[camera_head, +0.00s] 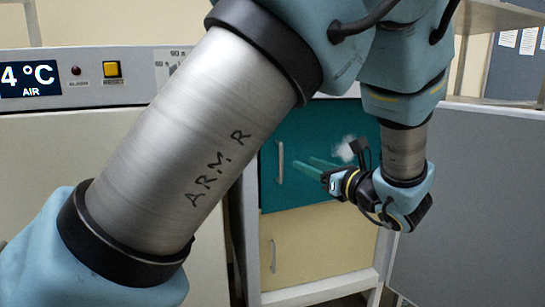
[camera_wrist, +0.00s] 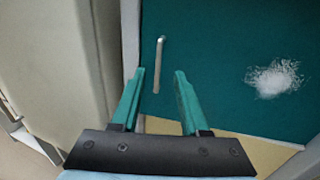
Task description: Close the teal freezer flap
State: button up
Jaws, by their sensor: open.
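The teal freezer flap (camera_head: 300,195) is the upper front of a small cabinet right of centre in the head view. It has an upright metal handle (camera_head: 281,162) near its left edge and a white frosty patch. It looks roughly in line with the panel below; I cannot tell whether a gap is left. My arm hides its top. My gripper (camera_head: 312,168) is open and empty in front of the flap, fingers pointing left towards the handle. In the wrist view the flap (camera_wrist: 220,50) fills the right side, and its handle (camera_wrist: 158,65) shows beyond and between the open fingertips (camera_wrist: 158,80).
A cream lower panel (camera_head: 320,240) with its own handle sits below the flap in a pale frame. A cream unit with a display reading 4 °C (camera_head: 30,78) stands at left. A grey panel (camera_head: 470,200) stands close on the right of my gripper.

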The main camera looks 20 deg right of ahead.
jog(key=w+a+p, duration=0.2)
jog(key=w, duration=0.8)
jog(key=shift+s, duration=0.1)
jog(key=shift+c, duration=0.3)
grip_shut()
dwell(0.8)
